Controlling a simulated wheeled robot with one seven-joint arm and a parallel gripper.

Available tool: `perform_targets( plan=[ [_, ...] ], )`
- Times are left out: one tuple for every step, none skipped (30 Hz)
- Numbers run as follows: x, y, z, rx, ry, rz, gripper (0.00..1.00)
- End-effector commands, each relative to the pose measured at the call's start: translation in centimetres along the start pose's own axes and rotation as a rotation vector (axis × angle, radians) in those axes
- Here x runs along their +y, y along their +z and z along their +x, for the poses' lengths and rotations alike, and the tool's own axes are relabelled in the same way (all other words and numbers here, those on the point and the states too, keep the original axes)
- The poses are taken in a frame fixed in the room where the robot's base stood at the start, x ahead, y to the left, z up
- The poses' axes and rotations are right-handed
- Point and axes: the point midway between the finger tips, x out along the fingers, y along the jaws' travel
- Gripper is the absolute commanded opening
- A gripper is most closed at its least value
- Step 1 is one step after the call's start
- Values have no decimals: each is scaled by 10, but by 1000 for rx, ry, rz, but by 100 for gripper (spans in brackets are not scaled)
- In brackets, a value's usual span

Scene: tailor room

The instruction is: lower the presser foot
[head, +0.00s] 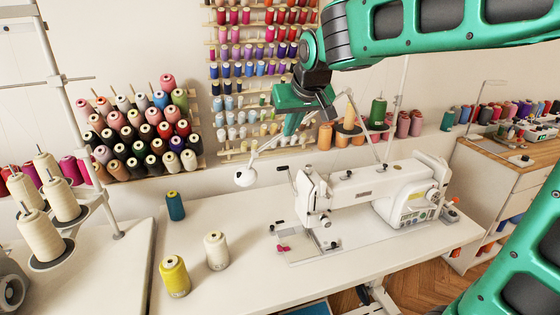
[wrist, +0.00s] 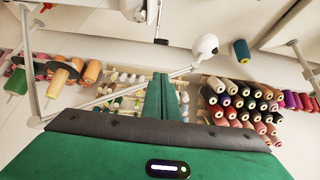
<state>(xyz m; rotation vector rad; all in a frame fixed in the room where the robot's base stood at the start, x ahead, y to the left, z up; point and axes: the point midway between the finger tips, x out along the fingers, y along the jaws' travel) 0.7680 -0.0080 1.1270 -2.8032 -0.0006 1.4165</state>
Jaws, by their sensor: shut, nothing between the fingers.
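The white sewing machine (head: 350,188) stands on the white table in the head view. Its needle end faces left, and the presser foot area (head: 323,240) is too small to make out clearly. A thin lever with a dark end (head: 283,169) sticks out at the upper left of the machine head; a dark-ended lever (wrist: 161,41) also shows at the top of the wrist view. My green gripper (head: 291,130) hangs above and behind the machine head, apart from it. In the wrist view its fingers (wrist: 165,78) are together and empty.
A white lamp (head: 245,177) on a thin arm is close to my gripper, left of the machine. Yellow (head: 174,277), cream (head: 216,251) and teal (head: 175,206) spools stand on the table's left. Thread racks (head: 262,70) line the wall behind.

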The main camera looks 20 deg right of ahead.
Motion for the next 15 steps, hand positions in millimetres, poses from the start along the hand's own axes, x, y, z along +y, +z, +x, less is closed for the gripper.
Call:
perform_targets(
  plan=[
    [0, 0, 0, 0, 0, 0, 0],
    [0, 0, 0, -1, 0, 0, 0],
    [0, 0, 0, -1, 0, 0, 0],
    [0, 1, 0, -1, 0, 0, 0],
    [0, 1, 0, -1, 0, 0, 0],
    [0, 1, 0, -2, 0, 0, 0],
    [0, 1, 1, -2, 0, -1, 0],
    [0, 1, 2, -2, 0, -1, 0],
    [0, 1, 4, -3, 1, -1, 0],
    [0, 1, 6, -3, 1, -1, 0],
    [0, 1, 9, -4, 1, -1, 0],
    [0, 1, 13, -5, 1, -1, 0],
    [0, 2, 17, -5, 1, -1, 0],
    [0, 2, 21, -5, 1, -1, 0],
    [0, 2, 28, -6, 1, -1, 0]
  ],
)
